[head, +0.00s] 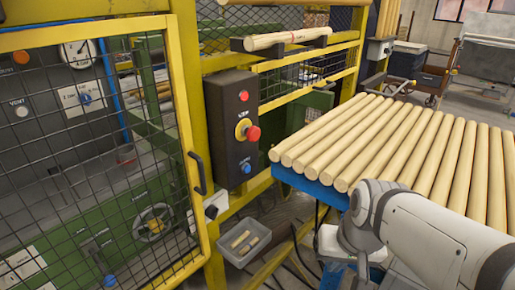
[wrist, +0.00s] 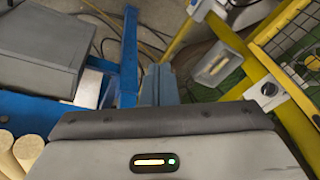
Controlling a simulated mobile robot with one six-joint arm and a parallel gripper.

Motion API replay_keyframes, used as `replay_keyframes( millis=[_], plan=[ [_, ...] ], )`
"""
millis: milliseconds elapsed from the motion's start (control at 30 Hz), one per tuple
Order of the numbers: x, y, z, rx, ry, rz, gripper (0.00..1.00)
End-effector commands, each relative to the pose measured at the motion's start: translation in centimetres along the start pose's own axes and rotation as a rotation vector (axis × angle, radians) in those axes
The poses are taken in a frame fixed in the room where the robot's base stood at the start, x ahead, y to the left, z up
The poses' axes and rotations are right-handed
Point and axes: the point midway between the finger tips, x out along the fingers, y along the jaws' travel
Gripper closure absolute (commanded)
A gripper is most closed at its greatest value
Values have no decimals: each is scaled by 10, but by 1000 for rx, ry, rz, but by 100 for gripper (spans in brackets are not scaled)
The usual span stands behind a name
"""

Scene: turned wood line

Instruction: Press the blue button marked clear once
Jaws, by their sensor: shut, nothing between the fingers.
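The blue button (head: 246,167) sits low on the front of a dark control box (head: 222,125) on the yellow post in the head view. Its marking is too small to read. Above it on the same box are a red mushroom button on a yellow ring (head: 248,131) and a smaller red button (head: 243,95). My gripper (wrist: 159,84) shows in the wrist view with its fingers together and nothing between them. It points down toward the floor area, apart from the box. The blue button is not in the wrist view, and my fingertips cannot be made out in the head view.
A blue-framed table with a row of wooden rods (head: 400,145) stands right of the box. A yellow mesh gate (head: 100,30) with a dark handle is at left. A small grey bin (head: 245,241) hangs below the box; the wrist view shows it too (wrist: 215,68).

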Motion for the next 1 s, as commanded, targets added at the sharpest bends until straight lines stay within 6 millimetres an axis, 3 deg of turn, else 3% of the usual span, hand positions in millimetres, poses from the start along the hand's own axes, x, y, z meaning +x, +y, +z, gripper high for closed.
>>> replay_keyframes(
  millis=[167,300,533,733,1000],
  plan=[
    [1,-52,-48,277,1,-227,100],
    [6,-88,-100,589,5,-404,100],
    [23,-110,-169,1057,6,-560,100],
    [35,-110,-194,1266,7,-600,100],
    [38,-109,-198,1299,9,-605,100]
  ],
)
